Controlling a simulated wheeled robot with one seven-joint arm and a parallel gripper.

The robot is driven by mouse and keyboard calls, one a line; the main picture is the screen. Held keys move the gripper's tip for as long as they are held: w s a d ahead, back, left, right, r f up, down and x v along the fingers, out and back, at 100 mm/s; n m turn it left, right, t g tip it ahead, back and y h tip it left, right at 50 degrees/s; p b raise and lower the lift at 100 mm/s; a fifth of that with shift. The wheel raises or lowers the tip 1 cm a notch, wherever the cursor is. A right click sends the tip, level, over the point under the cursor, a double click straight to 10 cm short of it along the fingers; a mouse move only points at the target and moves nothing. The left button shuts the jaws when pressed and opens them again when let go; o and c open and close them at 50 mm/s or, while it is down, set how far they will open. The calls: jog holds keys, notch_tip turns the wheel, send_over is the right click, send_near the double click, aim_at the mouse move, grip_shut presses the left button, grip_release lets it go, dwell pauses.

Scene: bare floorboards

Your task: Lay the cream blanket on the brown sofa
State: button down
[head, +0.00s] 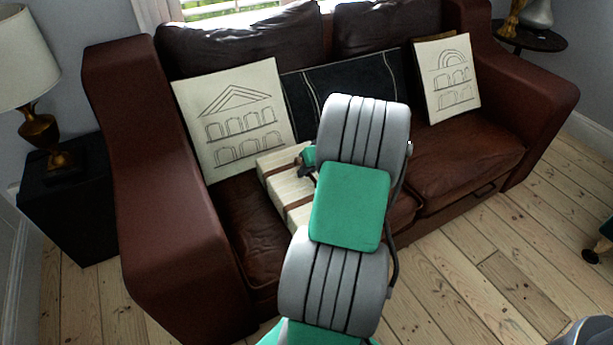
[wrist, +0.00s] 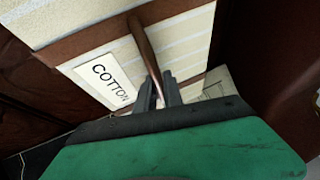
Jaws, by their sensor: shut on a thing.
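The cream blanket (head: 284,188) is a folded, boxy bundle with brown straps. It is at the left seat of the brown sofa (head: 165,215), in front of the cushions. I cannot tell whether its underside rests fully on the seat. My arm hides its right part in the head view. In the wrist view the blanket (wrist: 195,40) shows a brown carrying strap (wrist: 142,40) and a white label reading COTTON. My gripper (wrist: 160,93) is shut on that strap. In the head view my gripper (head: 305,163) is partly hidden at the blanket's top.
A cream printed cushion (head: 238,115) leans behind the blanket. A dark cushion (head: 345,85) and another printed cushion (head: 447,78) lean further right. The right seat (head: 465,160) is clear. A black side table (head: 70,205) with a lamp (head: 38,125) stands left of the sofa.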

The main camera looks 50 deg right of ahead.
jog(key=shift+f, duration=0.5)
jog(key=shift+f, duration=0.15)
jog(key=c, duration=1.5)
grip_release()
jog(key=shift+f, duration=0.1)
